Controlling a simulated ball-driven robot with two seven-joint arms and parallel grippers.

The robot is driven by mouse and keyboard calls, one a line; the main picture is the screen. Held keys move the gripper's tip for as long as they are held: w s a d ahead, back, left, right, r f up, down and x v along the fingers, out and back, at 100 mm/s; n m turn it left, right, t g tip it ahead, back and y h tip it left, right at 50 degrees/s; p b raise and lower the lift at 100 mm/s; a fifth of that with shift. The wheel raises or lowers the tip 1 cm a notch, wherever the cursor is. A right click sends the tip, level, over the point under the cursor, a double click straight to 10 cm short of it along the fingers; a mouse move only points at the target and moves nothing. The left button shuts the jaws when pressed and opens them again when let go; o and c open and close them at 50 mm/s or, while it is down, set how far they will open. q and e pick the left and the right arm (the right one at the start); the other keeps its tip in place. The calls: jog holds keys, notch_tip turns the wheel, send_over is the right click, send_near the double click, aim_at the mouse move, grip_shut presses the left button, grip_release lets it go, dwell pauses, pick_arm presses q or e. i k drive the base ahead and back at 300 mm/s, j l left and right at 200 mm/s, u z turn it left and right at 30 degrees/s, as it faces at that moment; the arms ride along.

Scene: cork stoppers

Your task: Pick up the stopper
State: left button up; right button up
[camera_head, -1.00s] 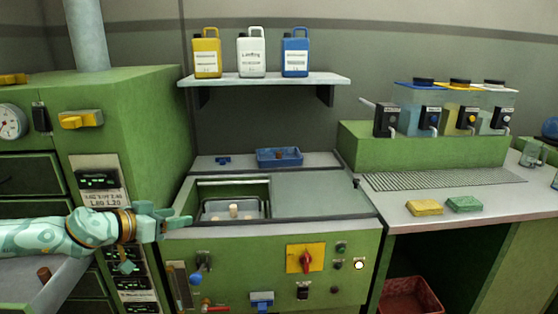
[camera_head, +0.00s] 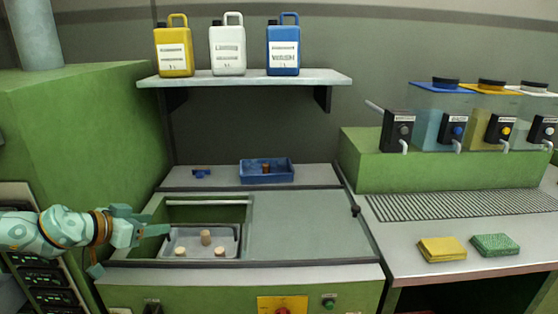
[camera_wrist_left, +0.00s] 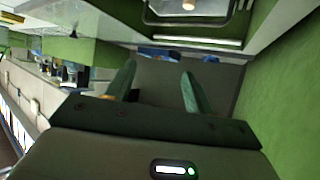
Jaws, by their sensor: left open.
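Three pale cork stoppers are in a grey metal tray (camera_head: 174,237) inside the open left part of the machine's top. One stopper (camera_head: 206,238) looks taller and stands towards the back. Two short ones, a left stopper (camera_head: 180,251) and a right stopper (camera_head: 219,250), are nearer the front. My left gripper (camera_head: 150,224) is open and empty at the tray's left side, apart from the stoppers. Its spread fingers show in the left wrist view (camera_wrist_left: 158,80), with one stopper (camera_wrist_left: 188,5) at the top edge. My right gripper is not in view.
A blue bin (camera_head: 252,178) holding a brown piece stands behind the opening. A grey cover (camera_head: 300,225) lies right of it. A shelf (camera_head: 245,79) with three jugs hangs above. Yellow (camera_head: 442,249) and green (camera_head: 495,244) sponges lie on the right counter.

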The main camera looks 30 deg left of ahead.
aim_at(266, 166)
jog(key=i, duration=1.25)
